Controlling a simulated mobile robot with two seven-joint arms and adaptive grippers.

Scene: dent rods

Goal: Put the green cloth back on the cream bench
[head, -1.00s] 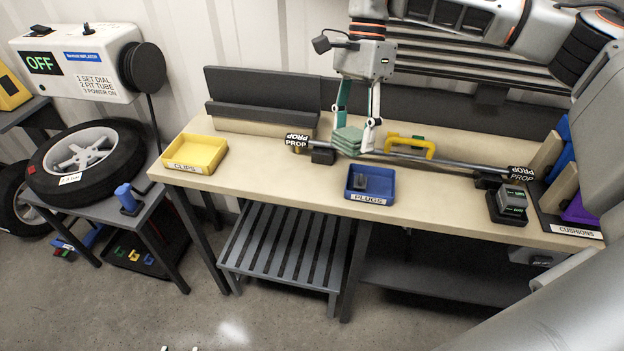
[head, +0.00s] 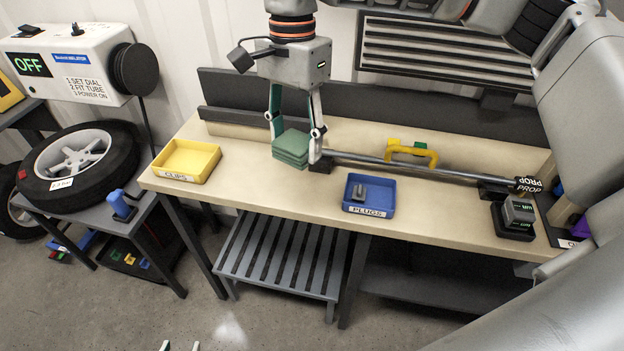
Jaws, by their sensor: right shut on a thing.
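The green cloth (head: 291,150) is a folded, layered pad. My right gripper (head: 296,134) is shut on it, with one finger on each side, and points down over the cream bench (head: 420,218). The cloth is by the left end of the metal rod (head: 450,173); I cannot tell whether its underside touches the bench or hangs just above it. The left rod support is partly hidden by the cloth and gripper. My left gripper (head: 180,347) shows only as two fingertips, apart with nothing between them, at the bottom edge of the head view.
A yellow clips tray (head: 178,178) stands at the bench's left end and a blue plugs tray (head: 383,212) near its front edge. A yellow-handled tool (head: 412,150) is behind the rod. A dark device (head: 514,215) stands at right. The bench between the two trays is clear.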

